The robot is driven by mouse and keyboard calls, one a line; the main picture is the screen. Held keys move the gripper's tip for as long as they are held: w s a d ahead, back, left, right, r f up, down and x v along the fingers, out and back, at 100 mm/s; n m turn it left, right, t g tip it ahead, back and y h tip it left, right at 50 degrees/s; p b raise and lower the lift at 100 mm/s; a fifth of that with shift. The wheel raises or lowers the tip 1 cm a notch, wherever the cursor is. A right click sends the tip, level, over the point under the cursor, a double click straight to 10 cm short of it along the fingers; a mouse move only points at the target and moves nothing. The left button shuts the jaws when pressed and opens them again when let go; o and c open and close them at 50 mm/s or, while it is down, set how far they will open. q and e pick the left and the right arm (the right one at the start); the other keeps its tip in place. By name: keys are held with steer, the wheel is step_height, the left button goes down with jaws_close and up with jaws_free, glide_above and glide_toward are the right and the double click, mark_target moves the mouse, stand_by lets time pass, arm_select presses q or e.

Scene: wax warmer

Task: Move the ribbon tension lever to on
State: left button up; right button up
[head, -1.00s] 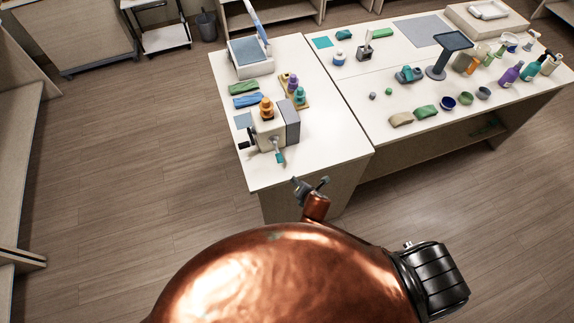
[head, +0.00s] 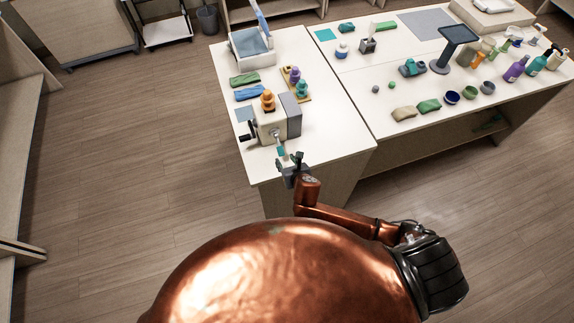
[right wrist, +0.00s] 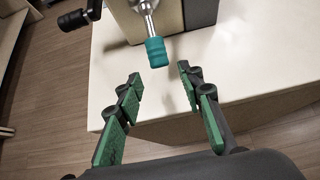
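A beige machine with a grey side block (head: 270,122) stands near the front of the left table. A short metal lever with a teal tip (head: 281,149) sticks out of its front; the lever (right wrist: 156,52) also shows in the right wrist view, pointing down toward the camera. A black crank handle (head: 247,131) is on the machine's left side. My right gripper (head: 293,160) is at the table's front edge, just in front of the teal tip. In the right wrist view it (right wrist: 158,82) is open, with the teal tip just beyond and between the green-padded fingertips, apart from both. My left gripper is not visible.
Orange bobbins (head: 267,101) sit on top of the machine. Purple and teal spools (head: 298,84) stand on a board behind it. Folded green cloth (head: 244,79) and blue cloth (head: 249,92) lie behind to the left. The tabletop right of the machine (head: 335,130) is clear.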

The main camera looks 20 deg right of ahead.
mark_target(279, 146)
steer(key=shift+b+x, duration=2.4)
steer(key=shift+b, duration=0.1)
steer(key=shift+r, duration=0.15)
steer(key=shift+p, duration=0.35)
steer(key=shift+w, duration=0.2)
steer(key=shift+f, duration=0.2)
steer(key=shift+c, duration=0.2)
